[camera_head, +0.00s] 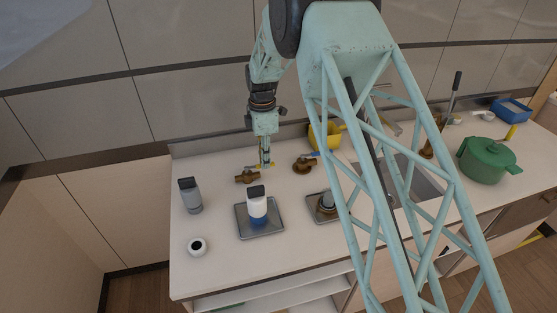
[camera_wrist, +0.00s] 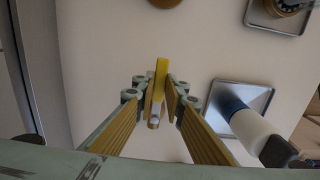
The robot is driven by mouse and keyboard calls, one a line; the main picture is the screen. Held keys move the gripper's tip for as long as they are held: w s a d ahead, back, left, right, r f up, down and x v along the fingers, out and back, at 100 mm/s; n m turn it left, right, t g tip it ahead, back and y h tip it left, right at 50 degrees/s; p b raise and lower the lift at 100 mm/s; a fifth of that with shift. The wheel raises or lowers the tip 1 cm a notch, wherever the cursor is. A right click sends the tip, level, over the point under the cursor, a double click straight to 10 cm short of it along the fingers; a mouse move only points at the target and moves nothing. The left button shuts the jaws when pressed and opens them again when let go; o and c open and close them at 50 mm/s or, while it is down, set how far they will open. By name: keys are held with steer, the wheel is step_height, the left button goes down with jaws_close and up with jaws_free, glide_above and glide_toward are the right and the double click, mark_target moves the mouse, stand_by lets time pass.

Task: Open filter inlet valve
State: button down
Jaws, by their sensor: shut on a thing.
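A brass valve (camera_head: 247,177) sits on the white counter near the back wall, behind a white and blue filter bottle (camera_head: 257,205). My gripper (camera_head: 265,160) points down just right of this valve. In the wrist view my gripper (camera_wrist: 158,88) is shut on a yellow bar-like valve handle (camera_wrist: 161,72), with a pad on each side of it. The fingers partly hide the handle, and its joint to the valve body does not show clearly. A second brass valve (camera_head: 303,165) with a blue handle stands to the right.
The filter bottle stands on a metal tray (camera_head: 276,230). A yellow pot (camera_head: 325,133), a sink (camera_head: 420,185) and a green pot (camera_head: 487,160) are at right.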

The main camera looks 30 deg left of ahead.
steer(key=shift+w+a, duration=0.1)
stand_by(0.5)
steer(key=c, duration=2.6)
jaws_free()
steer(key=shift+c, duration=0.2)
steer(key=shift+r, duration=0.1)
step_height(320, 180, up, 12)
